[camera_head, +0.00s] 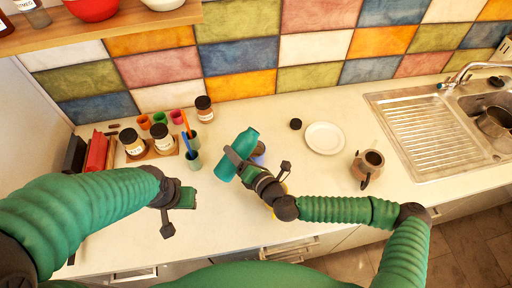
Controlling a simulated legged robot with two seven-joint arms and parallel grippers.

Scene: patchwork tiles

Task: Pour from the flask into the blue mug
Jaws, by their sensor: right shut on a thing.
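The teal flask (247,141) is held tilted above the counter, its narrower end toward the upper right and its wider body toward the lower left. My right gripper (239,165) is shut on it. A bluish mug (260,159) shows partly just right of the flask, mostly hidden behind my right gripper and the flask. I cannot tell whether the flask touches it or whether anything flows. My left gripper (178,208) is over the counter's left part, away from the flask; its finger gap is unclear.
Jars (132,143), small colored cups (160,118) and red books (97,152) crowd the left of the counter. A white plate (325,138), a dark lid (296,124) and a brown pitcher (369,166) stand right of the flask. A sink (425,120) is at the far right.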

